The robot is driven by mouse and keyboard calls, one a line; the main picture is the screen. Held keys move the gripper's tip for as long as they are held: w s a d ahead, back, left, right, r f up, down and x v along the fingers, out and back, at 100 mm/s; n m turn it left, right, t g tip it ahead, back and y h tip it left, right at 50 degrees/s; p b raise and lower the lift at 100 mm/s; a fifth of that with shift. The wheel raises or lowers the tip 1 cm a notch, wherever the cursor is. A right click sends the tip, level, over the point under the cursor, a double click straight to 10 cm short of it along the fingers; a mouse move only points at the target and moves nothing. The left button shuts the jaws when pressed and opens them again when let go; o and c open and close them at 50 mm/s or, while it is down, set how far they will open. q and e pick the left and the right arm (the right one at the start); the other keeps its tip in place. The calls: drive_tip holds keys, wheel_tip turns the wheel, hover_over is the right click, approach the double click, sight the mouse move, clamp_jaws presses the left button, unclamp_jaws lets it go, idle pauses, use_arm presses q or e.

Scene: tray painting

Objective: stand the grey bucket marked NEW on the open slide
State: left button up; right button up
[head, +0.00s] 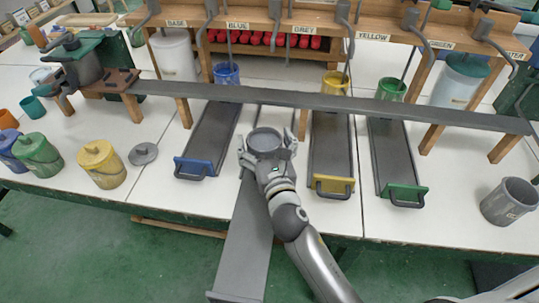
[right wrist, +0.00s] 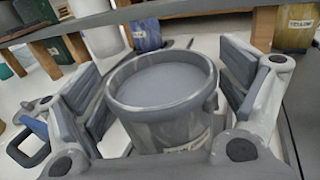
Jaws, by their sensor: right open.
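A grey bucket (head: 265,140), full of grey to near its rim, is upright over the far part of the open slide. The right wrist view shows the bucket (right wrist: 160,95) with a pale label, cut off and unreadable. My right gripper (head: 267,150) is open, with its fingers either side of the bucket; gaps show in the right wrist view. The open slide (head: 243,245) is a long grey board that juts past the table's front edge. Whether the bucket's base touches it is hidden. My left gripper is not in view.
Blue (head: 194,168), yellow (head: 334,186) and green (head: 403,195) handled slides stand beside it. A dark rail (head: 330,101) crosses behind the bucket. Another grey bucket (head: 509,203) stands at right. Lidded buckets, including a yellow one (head: 101,166), and a grey lid (head: 143,153) are at left.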

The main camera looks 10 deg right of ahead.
drive_tip(key=s, duration=1)
drive_tip(key=shift+s+f+b, duration=0.1)
drive_tip(key=shift+f+b, duration=0.1)
drive_tip(key=shift+b, duration=0.2)
drive_tip(key=shift+s+r, duration=0.15)
drive_tip(key=shift+s, duration=0.7)
